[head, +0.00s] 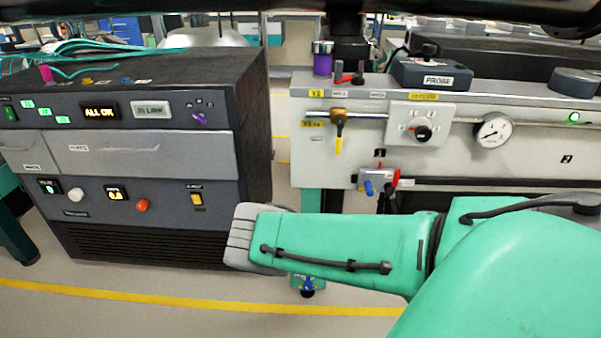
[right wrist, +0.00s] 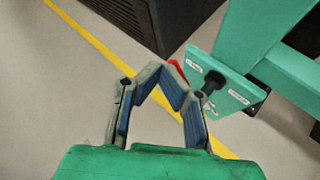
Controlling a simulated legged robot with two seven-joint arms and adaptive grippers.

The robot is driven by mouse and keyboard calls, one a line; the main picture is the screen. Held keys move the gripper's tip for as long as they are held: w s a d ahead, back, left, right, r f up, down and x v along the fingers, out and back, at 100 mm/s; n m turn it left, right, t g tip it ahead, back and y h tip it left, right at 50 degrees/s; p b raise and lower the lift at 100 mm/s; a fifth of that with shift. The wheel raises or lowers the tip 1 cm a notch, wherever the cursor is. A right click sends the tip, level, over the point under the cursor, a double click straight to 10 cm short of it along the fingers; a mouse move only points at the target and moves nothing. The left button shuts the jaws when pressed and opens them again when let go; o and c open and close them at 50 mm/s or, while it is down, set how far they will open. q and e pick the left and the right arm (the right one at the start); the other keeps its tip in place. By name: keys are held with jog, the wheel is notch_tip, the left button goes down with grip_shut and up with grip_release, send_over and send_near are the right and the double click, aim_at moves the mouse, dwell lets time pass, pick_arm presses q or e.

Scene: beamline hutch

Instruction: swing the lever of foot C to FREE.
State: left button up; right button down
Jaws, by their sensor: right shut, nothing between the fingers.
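The labels are too small to read, and no foot letter is legible. A red lever (right wrist: 178,69) sticks out from the plate's left side. My right gripper (right wrist: 168,73) is shut and empty, its fingertips close to the red lever and partly overlapping it in the picture. I cannot tell whether they touch. In the head view my right arm covers most of the leg, and the fingers are hidden. My left gripper is not in view.
A dark control cabinet (head: 150,225) stands left of the bench (head: 302,160), and its base shows at the top of the wrist view. A green leg bottom (head: 309,284) shows below my arm. A yellow line (head: 150,299) crosses the clear floor.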

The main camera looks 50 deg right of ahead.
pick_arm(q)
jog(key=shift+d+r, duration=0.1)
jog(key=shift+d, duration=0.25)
pick_arm(e)
jog(key=v, duration=1.1)
jog(key=shift+s+d, duration=0.2)
jog(key=shift+s, duration=0.25)
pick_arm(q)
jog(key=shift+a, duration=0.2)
pick_arm(e)
jog(key=shift+a+r, duration=0.1)
jog(key=shift+a, duration=0.1)
